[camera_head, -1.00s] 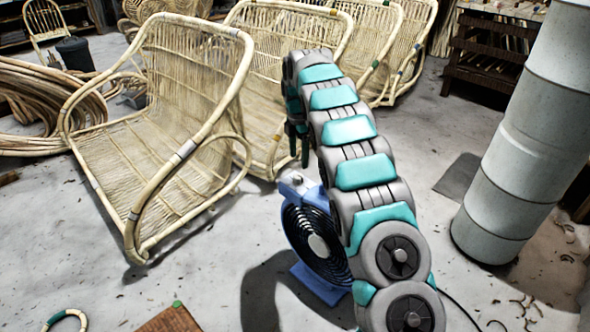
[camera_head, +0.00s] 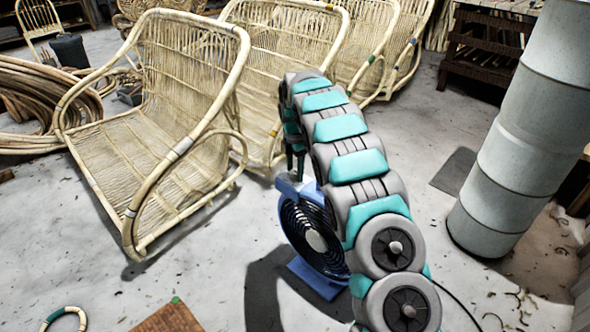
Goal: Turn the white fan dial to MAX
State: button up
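The blue fan (camera_head: 312,238) stands on the concrete floor below my arm, its round dark grille facing front left. The white dial on top of the fan is hardly visible now, covered by or blending in with my gripper's fingertips. My gripper (camera_head: 295,166) points down at the top of the fan, with its small dark fingers at or just above the dial's place. At this size I cannot tell whether the fingers touch the dial or are closed on it.
Large rattan chair frames (camera_head: 150,150) stand to the left and behind the fan. A pale cylindrical drum (camera_head: 525,130) stands at the right. A coil of rattan poles (camera_head: 40,105) lies at far left. The floor (camera_head: 200,265) left of the fan is mostly clear.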

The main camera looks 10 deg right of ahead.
grip_shut()
